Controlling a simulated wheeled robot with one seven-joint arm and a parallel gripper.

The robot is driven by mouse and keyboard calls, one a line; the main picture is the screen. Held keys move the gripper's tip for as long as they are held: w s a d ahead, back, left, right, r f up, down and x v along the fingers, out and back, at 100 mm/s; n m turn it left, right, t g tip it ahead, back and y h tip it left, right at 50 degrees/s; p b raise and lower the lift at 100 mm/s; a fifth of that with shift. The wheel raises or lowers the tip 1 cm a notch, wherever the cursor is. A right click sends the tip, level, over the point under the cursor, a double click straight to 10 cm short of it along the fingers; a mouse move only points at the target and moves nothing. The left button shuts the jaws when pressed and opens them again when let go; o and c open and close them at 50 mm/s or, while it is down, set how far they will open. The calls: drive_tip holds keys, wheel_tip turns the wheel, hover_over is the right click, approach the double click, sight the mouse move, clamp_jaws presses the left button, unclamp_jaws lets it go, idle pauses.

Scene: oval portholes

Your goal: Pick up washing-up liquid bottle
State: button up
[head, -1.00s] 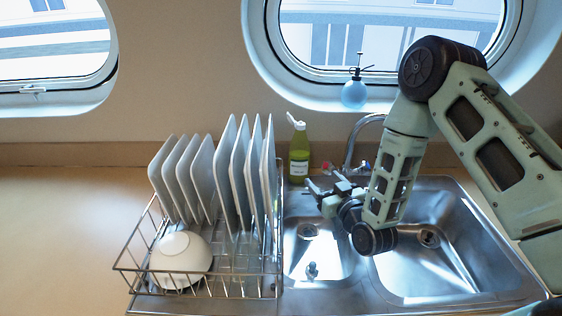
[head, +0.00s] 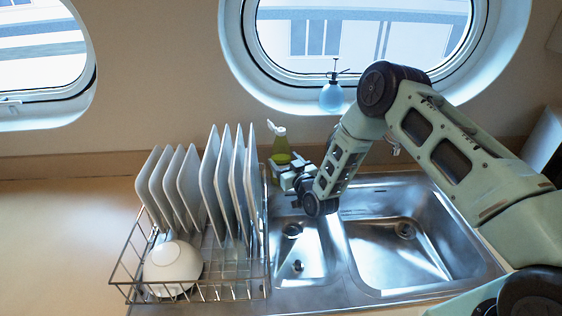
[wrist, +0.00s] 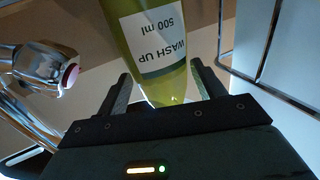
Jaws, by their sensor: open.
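The washing-up liquid bottle (head: 281,147) is green with a white cap and stands at the back of the sink, just right of the dish rack. In the wrist view the bottle (wrist: 122,28) shows its white "WASH UP 500 ml" label. My gripper (wrist: 160,85) is open, with one finger on each side of the bottle's lower end in that view. A gap shows on both sides, so the fingers look apart from it. In the head view my gripper (head: 283,172) is at the bottle and hides its lower part.
A wire dish rack (head: 118,268) with several upright plates (head: 209,185) and a white bowl (head: 172,262) stands left of the sink (head: 470,262). The tap (wrist: 45,65) is close beside my gripper in the wrist view. A blue spray bottle (head: 331,97) sits at the porthole.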

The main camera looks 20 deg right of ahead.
sight(279, 153)
drive_tip(key=w, duration=0.1)
drive_tip(key=w+p, duration=0.1)
drive_tip(key=w+a+p, duration=0.1)
drive_tip(key=shift+w+r, duration=0.15)
drive_tip(key=shift+r, duration=0.2)
drive_tip(key=shift+w+f, duration=0.15)
drive_tip(key=shift+w, duration=0.3)
drive_tip(key=c, duration=0.9)
